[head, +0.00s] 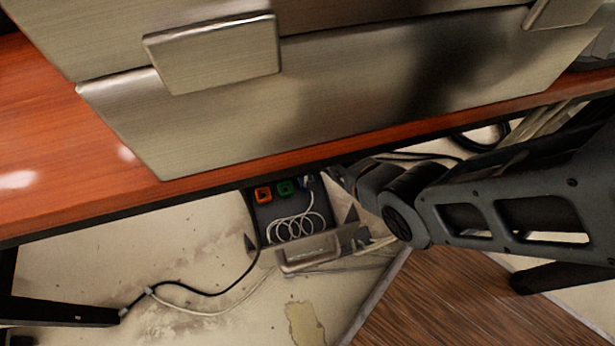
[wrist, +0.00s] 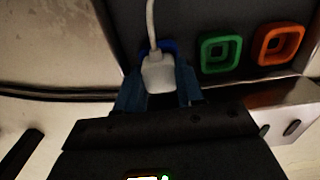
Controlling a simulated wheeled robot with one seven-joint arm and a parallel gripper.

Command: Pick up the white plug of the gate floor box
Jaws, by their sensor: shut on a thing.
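The white plug (wrist: 158,72) is between the two blue-grey fingers of my gripper (wrist: 158,88) in the wrist view. The gripper is shut on it. A white cord rises from the plug. The blue socket (wrist: 167,46) shows just behind the plug, mostly hidden; I cannot tell whether the plug is seated in it. The dark floor box (wrist: 205,18) also has a green socket (wrist: 221,53) and an orange socket (wrist: 281,45). In the head view the floor box (head: 262,217) is under the counter, and my arm reaches it from the right.
The red-brown counter (head: 110,205) with metal drawers overhangs the box. A coiled white cord (head: 298,225) lies in the box. A metal flap (head: 307,254) is at its front edge. A black cable (head: 200,290) runs left over the stained floor.

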